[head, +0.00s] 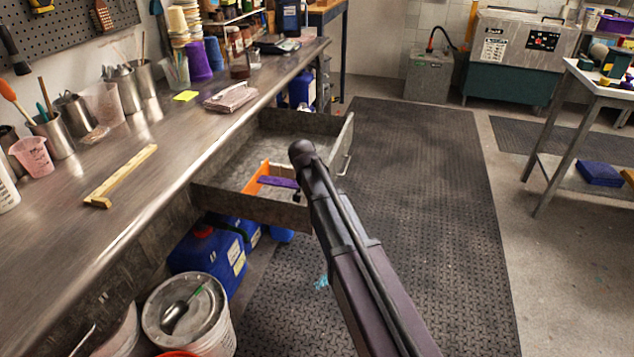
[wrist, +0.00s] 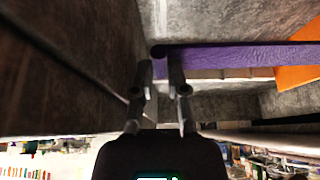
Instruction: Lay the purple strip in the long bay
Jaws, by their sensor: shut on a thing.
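The purple strip (head: 278,181) is inside the open metal drawer (head: 262,206), and its left end overlaps the orange divider (head: 255,178) in the head view. My gripper (head: 297,194) is at the strip's right end, low in the drawer and mostly hidden by my arm. In the wrist view the strip (wrist: 235,56) runs sideways across the fingertips, with the orange piece (wrist: 300,68) at its far right end. My gripper (wrist: 160,72) is shut on the strip near its end. Whether the strip touches the drawer floor is unclear.
The drawer's front wall with its handle (head: 346,164) is close to my arm. The steel bench (head: 165,170) beside it carries a yellow angled piece (head: 122,176), cups and metal pots. Blue jugs (head: 208,256) and a lidded bucket (head: 186,310) stand below.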

